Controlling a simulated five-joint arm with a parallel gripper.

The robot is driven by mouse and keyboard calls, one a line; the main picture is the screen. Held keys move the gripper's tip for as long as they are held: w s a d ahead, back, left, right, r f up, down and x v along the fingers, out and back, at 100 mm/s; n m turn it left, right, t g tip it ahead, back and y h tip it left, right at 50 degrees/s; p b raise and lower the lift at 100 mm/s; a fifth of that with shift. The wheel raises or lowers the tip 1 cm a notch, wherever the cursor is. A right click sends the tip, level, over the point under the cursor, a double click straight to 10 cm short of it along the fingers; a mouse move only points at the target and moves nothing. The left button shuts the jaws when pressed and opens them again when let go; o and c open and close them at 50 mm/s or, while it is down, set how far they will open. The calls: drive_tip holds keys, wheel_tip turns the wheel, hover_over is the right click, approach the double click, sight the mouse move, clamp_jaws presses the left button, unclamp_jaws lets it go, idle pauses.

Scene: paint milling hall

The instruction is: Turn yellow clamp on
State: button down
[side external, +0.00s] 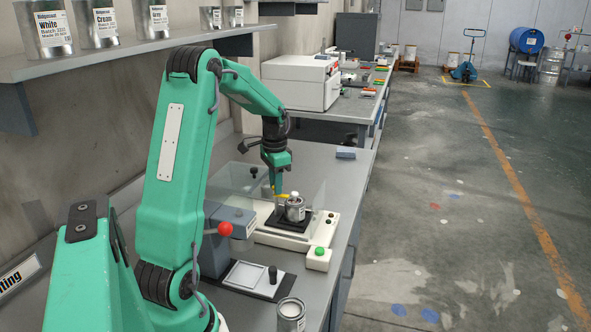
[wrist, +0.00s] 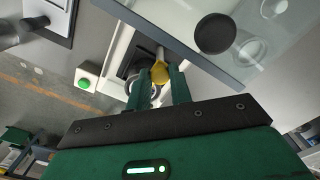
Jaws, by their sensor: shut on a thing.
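The yellow clamp (side external: 282,196) is a small part above a metal can (side external: 296,212) on the machine's dark plate. In the wrist view the yellow clamp (wrist: 160,72) sits between the tips of my green fingers. My gripper (side external: 276,188) reaches down over the machine, and in the wrist view my gripper (wrist: 160,80) is shut on the clamp. The fingers hide part of the clamp, and its exact setting cannot be told. The can shows only partly behind the fingers in the wrist view.
A clear guard (side external: 238,186) stands around the plate. A green button (side external: 319,251) and a red ball knob (side external: 225,229) are at the front. A small scale (side external: 246,276) and an open can (side external: 290,312) lie nearer. The bench edge is to the right.

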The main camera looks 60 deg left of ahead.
drive_tip(key=shift+r, duration=0.1)
drive_tip(key=c, duration=1.3)
unclamp_jaws()
drive_tip(key=shift+o, duration=0.2)
wheel_tip(320, 180, up, 7)
drive_tip(key=shift+r, duration=0.35)
